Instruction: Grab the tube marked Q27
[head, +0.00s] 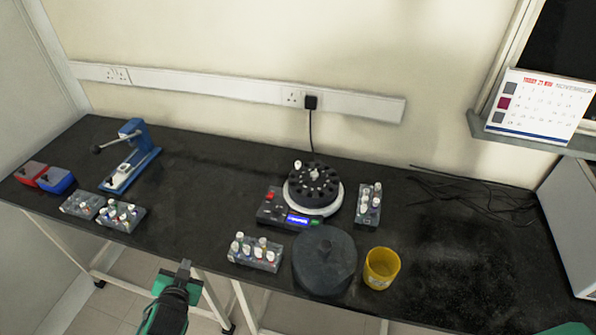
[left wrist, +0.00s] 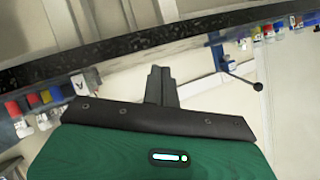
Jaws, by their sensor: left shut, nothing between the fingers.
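Small white-capped tubes stand in several grey racks on the black bench: a front middle rack (head: 254,262), a rack right of the centrifuge (head: 368,207), and two at left, the outer one (head: 80,207) and the inner one (head: 121,217). The labels are too small to read, so I cannot tell which tube is Q27. My left gripper (head: 185,265) is shut and empty, in front of the bench edge, between the left racks and the front middle rack. It also shows shut in the left wrist view (left wrist: 160,75).
The open centrifuge (head: 314,187) stands mid-bench, with its dark round lid (head: 324,262) in front. A yellow cup (head: 381,268) is right of the lid. A blue press (head: 132,160) and red and blue boxes (head: 45,177) stand at left. Loose cables lie at right.

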